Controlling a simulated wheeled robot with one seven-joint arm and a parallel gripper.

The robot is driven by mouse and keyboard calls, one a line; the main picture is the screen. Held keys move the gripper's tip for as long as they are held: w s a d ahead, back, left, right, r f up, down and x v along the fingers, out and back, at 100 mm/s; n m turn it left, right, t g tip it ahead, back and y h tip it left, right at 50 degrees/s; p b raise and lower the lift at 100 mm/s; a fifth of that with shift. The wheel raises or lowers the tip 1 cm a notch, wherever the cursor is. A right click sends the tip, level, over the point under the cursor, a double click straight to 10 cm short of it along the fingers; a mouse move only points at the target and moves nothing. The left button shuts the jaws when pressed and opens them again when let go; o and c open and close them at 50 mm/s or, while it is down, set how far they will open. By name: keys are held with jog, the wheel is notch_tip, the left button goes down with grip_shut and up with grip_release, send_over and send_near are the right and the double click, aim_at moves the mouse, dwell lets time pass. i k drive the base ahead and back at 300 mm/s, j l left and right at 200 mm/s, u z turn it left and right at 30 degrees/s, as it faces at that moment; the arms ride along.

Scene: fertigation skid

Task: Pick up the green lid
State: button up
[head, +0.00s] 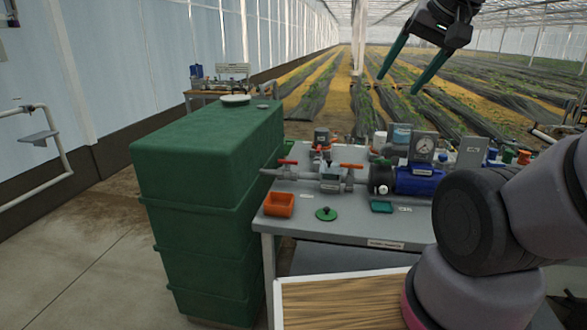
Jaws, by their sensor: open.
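The green lid (326,214) is a small round disc with a dark knob on top. It lies flat near the front edge of the grey bench (345,230), in the middle of the head view. My gripper (403,78) is at the top right of the view, high above the bench and well apart from the lid. Its two long green fingers are spread open, with nothing between them. Nothing hides the lid.
Behind are a valve pipe with red handles (351,166) and a blue pump (418,181). A large green tank (205,165) stands left of the bench.

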aim_at(328, 214)
jog(key=i+j+z, duration=0.1)
jog(key=j, duration=0.55)
jog(key=i+j+z, duration=0.1)
jog(key=j, duration=0.6)
jog(key=i+j+z, duration=0.1)
jog(key=j, duration=0.6)
jog(key=j+z, duration=0.1)
jog(key=z, duration=1.8)
jog(key=j, duration=0.1)
